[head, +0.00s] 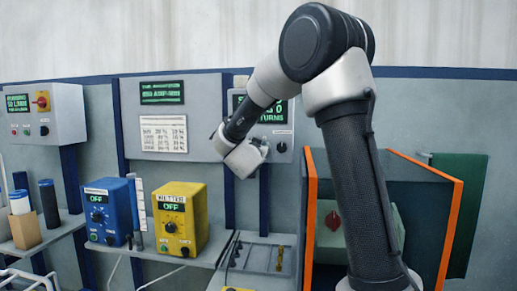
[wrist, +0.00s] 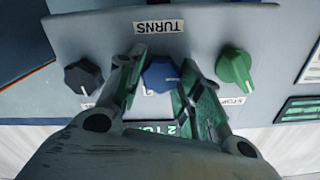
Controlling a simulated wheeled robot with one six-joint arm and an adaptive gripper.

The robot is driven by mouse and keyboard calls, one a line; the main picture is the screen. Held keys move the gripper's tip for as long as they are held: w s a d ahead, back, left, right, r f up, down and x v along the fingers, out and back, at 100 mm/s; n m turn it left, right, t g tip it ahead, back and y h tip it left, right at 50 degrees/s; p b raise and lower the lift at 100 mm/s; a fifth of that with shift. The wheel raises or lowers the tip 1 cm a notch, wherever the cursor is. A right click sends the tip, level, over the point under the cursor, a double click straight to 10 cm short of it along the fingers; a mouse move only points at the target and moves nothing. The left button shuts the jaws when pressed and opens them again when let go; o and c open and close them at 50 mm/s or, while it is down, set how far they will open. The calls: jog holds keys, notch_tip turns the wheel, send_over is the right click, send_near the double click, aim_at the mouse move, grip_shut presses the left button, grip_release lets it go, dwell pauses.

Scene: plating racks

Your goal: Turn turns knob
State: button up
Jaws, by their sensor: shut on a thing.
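The turns knob (wrist: 160,74) is blue with a pale pointer line. It sits on a grey panel (wrist: 205,28), next to an upside-down TURNS label (wrist: 158,26) in the wrist view. My gripper (wrist: 158,80) has one finger on each side of this knob and is shut on it. In the head view my gripper (head: 262,146) is at the panel's lower left, and the arm hides the blue knob. A green display below the knob in the wrist view is partly covered by my gripper.
A dark knob (wrist: 83,77) and a green knob (wrist: 234,68) flank the fingers closely. In the head view, a blue box (head: 108,212) and a yellow box (head: 180,220) stand on the shelf to the left. An orange-edged enclosure (head: 310,220) is at right.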

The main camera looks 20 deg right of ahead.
jog(key=m, duration=1)
jog(key=shift+d+f+m, duration=0.1)
jog(key=shift+f+m, duration=0.05)
jog(key=shift+m, duration=0.25)
dwell(0.4)
jog(key=o, duration=1)
jog(key=shift+s, duration=0.15)
